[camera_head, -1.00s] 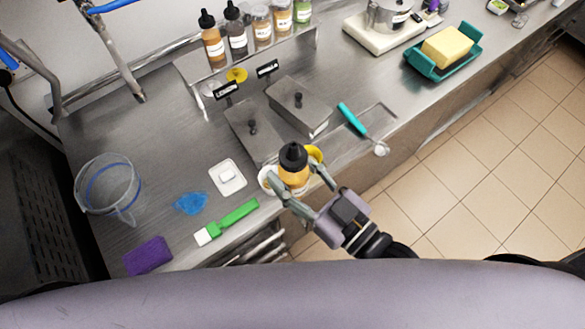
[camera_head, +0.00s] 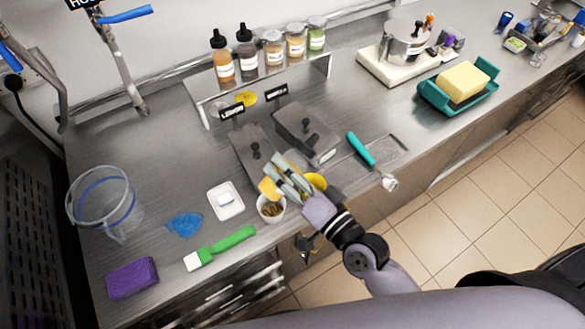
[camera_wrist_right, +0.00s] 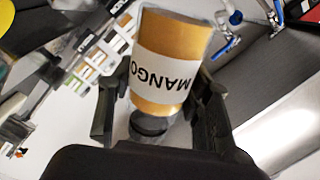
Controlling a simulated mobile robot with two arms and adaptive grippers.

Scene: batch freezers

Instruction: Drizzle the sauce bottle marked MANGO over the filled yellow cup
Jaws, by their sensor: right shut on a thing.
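My right gripper (camera_head: 288,178) is shut on the orange sauce bottle (camera_head: 268,190) above the counter's front part. In the right wrist view the bottle (camera_wrist_right: 170,62) shows the label MANGO upside down, with its wide base toward the top and its dark cap end low between the fingers. The bottle is strongly tilted; its nozzle tip is hidden. The yellow cup (camera_head: 317,181) stands just right of the gripper, partly covered by it, so its contents do not show. My left gripper is not clearly seen.
A white cup (camera_head: 271,211) with brown pieces stands close below the gripper. Lidded steel tubs (camera_head: 308,132), a teal-handled scoop (camera_head: 361,149), a white dish (camera_head: 225,201) and a green-handled brush (camera_head: 230,243) lie around. Other sauce bottles (camera_head: 222,66) stand on the back shelf.

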